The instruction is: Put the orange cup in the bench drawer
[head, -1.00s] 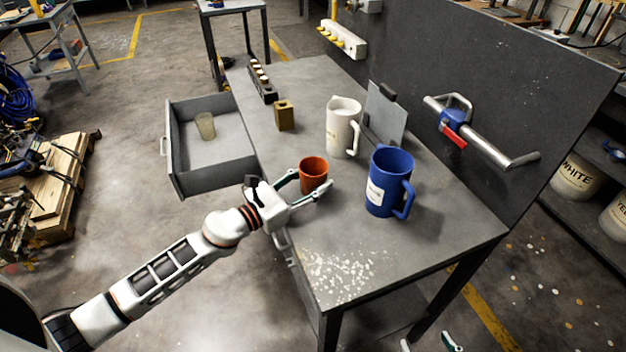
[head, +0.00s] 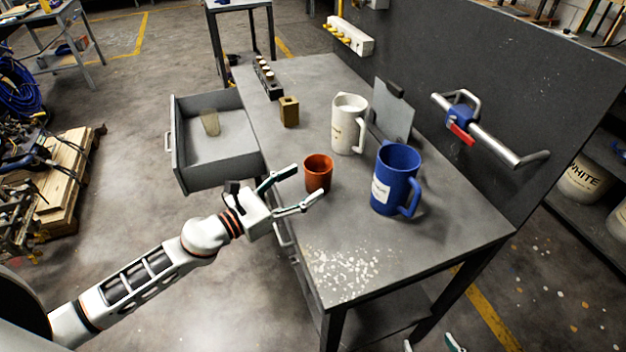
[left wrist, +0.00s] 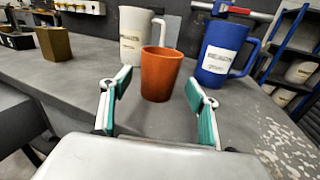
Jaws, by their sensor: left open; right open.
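The orange cup (head: 318,174) stands upright on the bench top near its left edge. It also shows in the left wrist view (left wrist: 160,76), centred just beyond the fingertips. My left gripper (head: 308,182) is open and empty at the bench edge, its two fingers pointing at the cup, with no visible grip on it. The bench drawer (head: 222,170) is pulled out on the bench's left side, and a translucent beige cup (head: 210,122) stands in it. My right gripper (head: 430,343) shows only as fingertips at the bottom edge, apart and empty.
A white jug (head: 346,128) and a blue mug (head: 392,180) stand behind and right of the orange cup. A brass block (head: 289,112) and a dark rack (head: 266,78) sit toward the far end. The drawer has free floor around the beige cup.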

